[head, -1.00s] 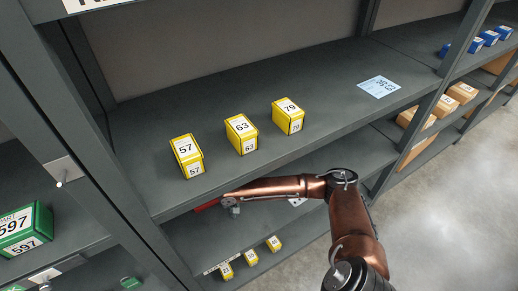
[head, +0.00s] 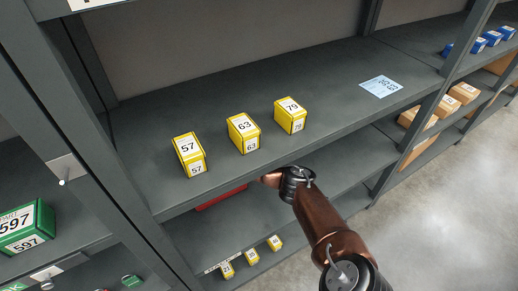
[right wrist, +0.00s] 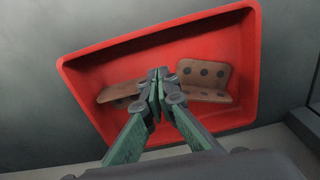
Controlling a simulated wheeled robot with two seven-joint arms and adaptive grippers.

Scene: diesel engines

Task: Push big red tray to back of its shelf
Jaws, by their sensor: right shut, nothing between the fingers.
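The big red tray (right wrist: 190,45) fills the middle of the right wrist view, tilted in the picture. Two brown angled pieces with dark holes lie in it, one at left (right wrist: 117,94) and one at right (right wrist: 207,79). My right gripper (right wrist: 158,76) is shut and empty, its fingertips over the tray's inside between the two pieces. I cannot tell whether it touches the tray. In the head view only a strip of the red tray (head: 221,197) shows below the upper shelf's front edge; my right gripper is hidden there. My left gripper is not in view.
On the upper shelf (head: 215,105) stand yellow boxes 57 (head: 189,155), 63 (head: 243,133) and 79 (head: 291,115), near its front edge above my right arm. Small yellow boxes (head: 251,256) sit on a lower level. A grey upright (head: 430,105) stands right of my arm.

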